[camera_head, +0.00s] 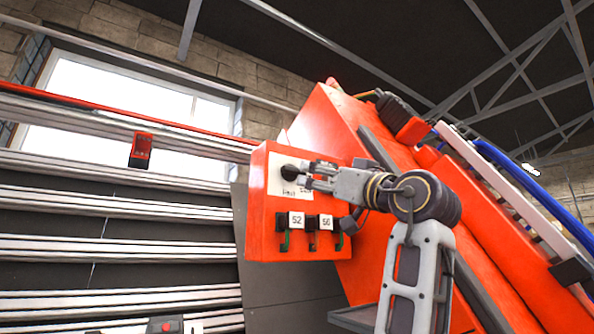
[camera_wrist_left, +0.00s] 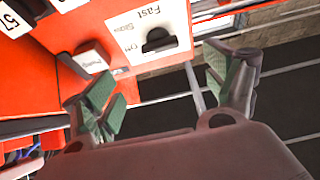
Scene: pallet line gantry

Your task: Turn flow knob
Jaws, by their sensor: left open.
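The flow knob is a black knob (camera_head: 290,172) on a white label plate near the top of an orange control box (camera_head: 262,225). In the left wrist view the knob (camera_wrist_left: 158,41) shows ahead on the plate (camera_wrist_left: 125,27), which reads "Fast" and "Slow". My left gripper (camera_head: 307,176) is in front of the box, its fingertips close to the knob on the right. In the wrist view its green-padded fingers (camera_wrist_left: 165,85) are spread with nothing between them. The knob lies beyond the tips, toward the right finger, and appears apart from them. My right gripper is not seen.
Below the knob, the box carries number labels (camera_head: 297,220) and green-marked switches. A small white-faced block (camera_wrist_left: 92,57) juts out near the left finger. A large orange machine (camera_head: 335,135) stands behind my arm. Metal rails (camera_head: 120,195) run along the left.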

